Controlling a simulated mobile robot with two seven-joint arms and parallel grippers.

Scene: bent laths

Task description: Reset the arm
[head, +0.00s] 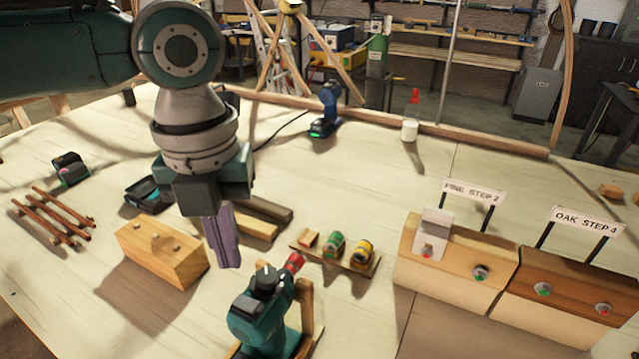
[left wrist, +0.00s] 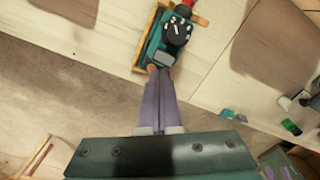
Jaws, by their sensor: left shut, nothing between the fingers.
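My left gripper (head: 228,262) hangs from the arm at the upper left of the head view, pointing down over the workbench. Its purple fingers are shut with nothing between them. In the left wrist view the closed fingers (left wrist: 158,85) point toward a teal power tool with a black knob. That teal tool (head: 262,318) stands in a wooden holder at the bottom middle of the head view, to the right of and nearer than the fingers. My right gripper is in neither view.
A wooden block with pegs (head: 160,252) lies left of the fingers. A small rack (head: 335,262) with coloured spools stands to the right. Step blocks with signs, "PINE STEP 2" (head: 472,192) and "OAK STEP 4" (head: 586,222), stand at right. A blue drill (head: 327,112) stands farther back.

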